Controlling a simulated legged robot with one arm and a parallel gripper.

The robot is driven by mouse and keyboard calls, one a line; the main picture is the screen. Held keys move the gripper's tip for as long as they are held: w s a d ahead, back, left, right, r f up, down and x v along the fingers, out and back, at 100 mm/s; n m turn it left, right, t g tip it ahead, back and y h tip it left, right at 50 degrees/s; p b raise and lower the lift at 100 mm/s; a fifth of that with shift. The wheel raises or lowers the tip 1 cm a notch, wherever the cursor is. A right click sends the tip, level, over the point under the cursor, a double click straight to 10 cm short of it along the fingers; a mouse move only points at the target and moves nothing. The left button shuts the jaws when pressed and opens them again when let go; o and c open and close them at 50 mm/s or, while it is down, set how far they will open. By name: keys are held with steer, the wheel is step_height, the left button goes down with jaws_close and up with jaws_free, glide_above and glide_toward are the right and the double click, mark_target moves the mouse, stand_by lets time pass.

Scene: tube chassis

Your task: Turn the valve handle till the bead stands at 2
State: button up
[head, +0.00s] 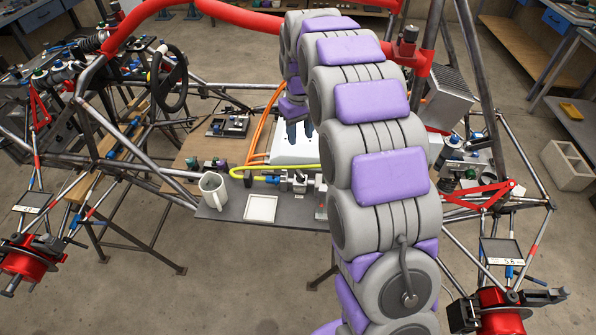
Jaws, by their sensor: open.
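My gripper (299,130) points down over the white box (292,152) near the middle of the head view, with its two dark fingers apart and nothing seen between them. A small silver valve-like fitting (299,183) with blue connectors sits on the grey shelf (229,213), in front of and below the gripper. The gripper is apart from this fitting. The valve handle, its bead and any numbers are too small to make out, and my arm hides what lies to the right.
A yellow hose (250,167) and orange hoses (266,127) run close by. A red chassis tube (235,14) crosses behind my arm. Grey frame tubes surround the shelf.

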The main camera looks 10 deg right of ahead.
mark_target(300, 173)
step_height(300, 173, down, 16)
steer(key=b, duration=0.2)
steer(key=shift+r+b, duration=0.25)
steer(key=shift+b, duration=0.1)
jaws_close()
